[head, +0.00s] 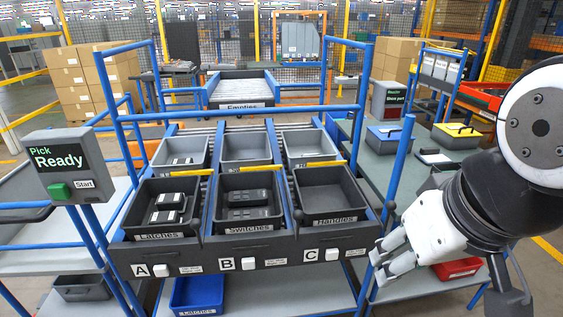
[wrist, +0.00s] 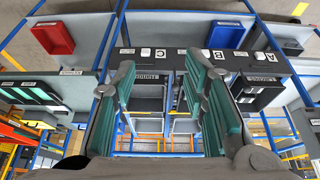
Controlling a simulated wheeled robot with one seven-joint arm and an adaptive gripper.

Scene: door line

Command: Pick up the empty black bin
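The empty black bin (head: 330,196), labelled Handles, sits in lane C at the right of the sloped rack. Its inside looks bare. In the wrist view, which is upside down, the Handles bin (wrist: 148,92) shows between the fingers, partly hidden by them. My gripper (head: 386,262) is to the right of the bin, apart from it in the head view. In the wrist view, my gripper (wrist: 160,85) has its teal-padded fingers spread, with nothing between the pads.
Black bins Latches (head: 134,222) and Switches (head: 214,215) hold dark parts in lanes A and B. Grey bins stand behind them. Blue rack posts (head: 392,185) rise beside lane C. A blue bin (head: 197,297) and red bin (head: 457,268) are lower. An Empties conveyor (head: 240,105) is behind.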

